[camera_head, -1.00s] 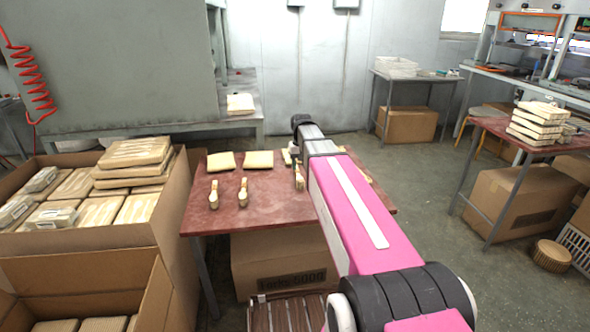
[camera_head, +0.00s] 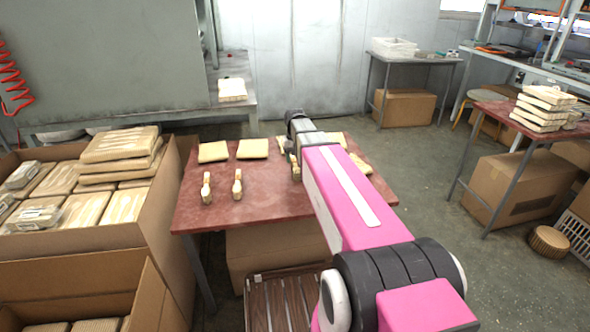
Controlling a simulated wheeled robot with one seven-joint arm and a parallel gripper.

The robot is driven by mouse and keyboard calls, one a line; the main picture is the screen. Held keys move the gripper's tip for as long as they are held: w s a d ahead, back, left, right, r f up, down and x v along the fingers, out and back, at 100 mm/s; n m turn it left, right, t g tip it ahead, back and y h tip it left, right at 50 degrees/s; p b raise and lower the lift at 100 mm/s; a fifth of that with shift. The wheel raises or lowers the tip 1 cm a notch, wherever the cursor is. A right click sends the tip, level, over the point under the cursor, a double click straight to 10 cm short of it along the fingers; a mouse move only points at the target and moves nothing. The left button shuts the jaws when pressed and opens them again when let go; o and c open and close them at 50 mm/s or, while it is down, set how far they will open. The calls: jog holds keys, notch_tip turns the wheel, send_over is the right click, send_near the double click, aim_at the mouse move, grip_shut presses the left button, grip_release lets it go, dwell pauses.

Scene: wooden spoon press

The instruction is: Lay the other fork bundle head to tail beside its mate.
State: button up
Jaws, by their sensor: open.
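Two small pale wooden bundles, a left one (camera_head: 206,188) and a right one (camera_head: 238,186), lie apart on the red table (camera_head: 265,206), pointing away from me. A third pale wooden piece (camera_head: 296,171) shows at the left edge of my pink arm, partly covered by it. I cannot make out fork heads or tails at this size. My gripper (camera_head: 288,150) hangs down at the far end of the arm over the table, close to that third piece. It is open, mostly hidden by the arm, and any contact is hidden.
Flat pale packs (camera_head: 213,151) lie along the table's far side, with others right of my arm. A large carton (camera_head: 150,217) of packs stands close at the left. A slatted wooden stand (camera_head: 278,305) is below the front edge. The table's front middle is bare.

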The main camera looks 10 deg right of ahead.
aim_at(295, 164)
jog(key=shift+f, duration=2.55)
grip_shut()
